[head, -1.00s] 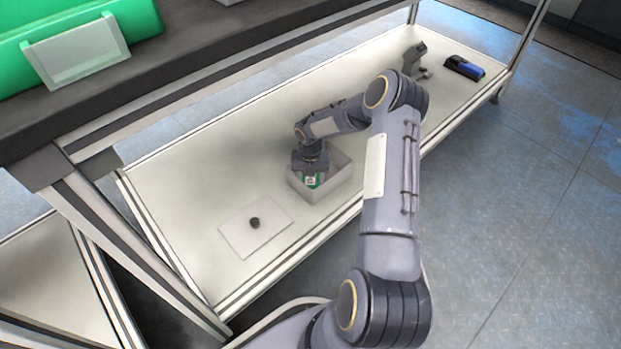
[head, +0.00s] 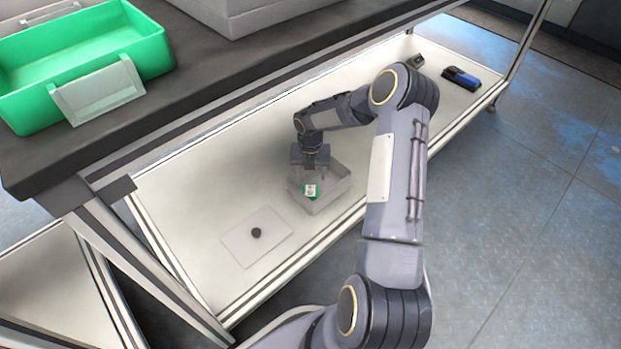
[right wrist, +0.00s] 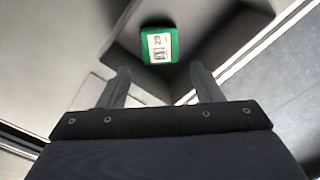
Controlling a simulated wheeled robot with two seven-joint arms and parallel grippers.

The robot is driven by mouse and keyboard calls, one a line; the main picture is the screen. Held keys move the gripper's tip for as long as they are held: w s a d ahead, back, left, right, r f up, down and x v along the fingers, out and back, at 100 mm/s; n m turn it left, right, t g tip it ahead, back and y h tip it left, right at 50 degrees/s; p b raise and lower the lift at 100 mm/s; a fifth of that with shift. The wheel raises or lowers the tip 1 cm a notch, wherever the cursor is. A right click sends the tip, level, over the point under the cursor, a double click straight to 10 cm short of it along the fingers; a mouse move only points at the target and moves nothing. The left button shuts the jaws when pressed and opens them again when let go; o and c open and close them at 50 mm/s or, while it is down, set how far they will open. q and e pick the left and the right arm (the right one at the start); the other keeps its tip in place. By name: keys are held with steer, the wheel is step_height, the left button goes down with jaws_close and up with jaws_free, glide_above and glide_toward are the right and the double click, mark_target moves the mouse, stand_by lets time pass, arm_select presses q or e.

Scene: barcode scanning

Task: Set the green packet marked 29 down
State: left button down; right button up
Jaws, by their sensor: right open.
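The green packet with a white label marked 29 (right wrist: 159,46) lies inside the light grey open box (head: 328,205) on the lower shelf, and it also shows in the head view (head: 311,192). My right gripper (head: 311,172) is just above the box, pointing down. In the right wrist view its two fingers (right wrist: 160,72) are spread wide, with nothing between them, and the packet lies beyond the tips, apart from them. My left gripper is in neither view.
A white plate with a dark round spot (head: 256,233) lies on the shelf left of the box. A scanner-like grey device (head: 415,61) and a blue-black object (head: 461,78) are at the far end. The upper dark table holds a green bin (head: 75,60).

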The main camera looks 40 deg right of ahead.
steer(key=shift+r+p, duration=0.45)
steer(key=shift+r, duration=1.45)
